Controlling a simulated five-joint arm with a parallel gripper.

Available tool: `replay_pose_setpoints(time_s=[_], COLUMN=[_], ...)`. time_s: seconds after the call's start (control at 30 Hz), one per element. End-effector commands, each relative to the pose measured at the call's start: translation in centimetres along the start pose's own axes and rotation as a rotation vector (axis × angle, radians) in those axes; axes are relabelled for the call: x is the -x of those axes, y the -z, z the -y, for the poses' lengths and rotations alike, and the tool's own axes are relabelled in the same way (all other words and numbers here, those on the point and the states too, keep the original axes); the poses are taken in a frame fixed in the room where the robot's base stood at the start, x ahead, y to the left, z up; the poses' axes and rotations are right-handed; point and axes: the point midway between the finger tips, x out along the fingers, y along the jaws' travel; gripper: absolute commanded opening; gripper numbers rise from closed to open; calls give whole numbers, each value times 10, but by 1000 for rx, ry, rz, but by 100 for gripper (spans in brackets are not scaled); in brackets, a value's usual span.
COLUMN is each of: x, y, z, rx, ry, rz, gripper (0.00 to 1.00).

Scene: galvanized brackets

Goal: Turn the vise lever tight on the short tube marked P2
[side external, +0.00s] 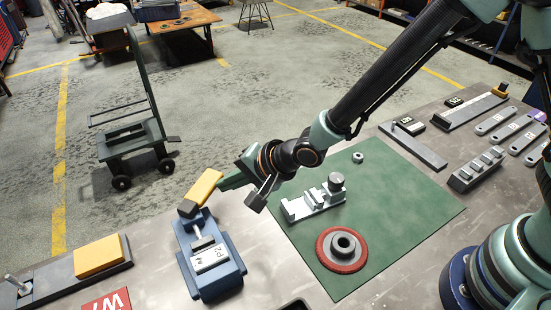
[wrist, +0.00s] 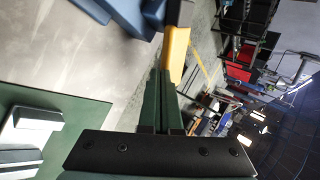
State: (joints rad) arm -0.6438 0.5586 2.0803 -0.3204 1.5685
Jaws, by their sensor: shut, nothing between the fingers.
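The blue vise (side external: 208,280) stands at the front edge of the bench, left of the green mat. A pale metal piece with a P2 label (side external: 211,258) sits at its top. Its lever has a yellow grip (side external: 206,186) with a dark end, slanting up to the right at the vise's back. My gripper (side external: 223,184) has its green fingers shut and empty, with the tips beside the yellow grip. In the wrist view the shut fingers (wrist: 161,85) point at the yellow grip (wrist: 178,52); I cannot tell whether they touch. The vise shows only partly there (wrist: 132,14).
On the green mat (side external: 400,225) stand a grey metal fixture (side external: 315,202), a red disc with a hub (side external: 341,250) and a small nut (side external: 358,157). A yellow block (side external: 98,256) lies left of the vise. Brackets and bars lie at the right.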

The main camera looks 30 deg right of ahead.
Motion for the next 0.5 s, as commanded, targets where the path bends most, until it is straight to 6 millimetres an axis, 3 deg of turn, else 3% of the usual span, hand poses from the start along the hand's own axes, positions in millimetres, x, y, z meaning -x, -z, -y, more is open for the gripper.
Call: replay_pose_setpoints(time_s=[0.5], x=[-4], y=[4], z=[3], rx=[0], ry=[-1], rz=[-5], gripper=[0])
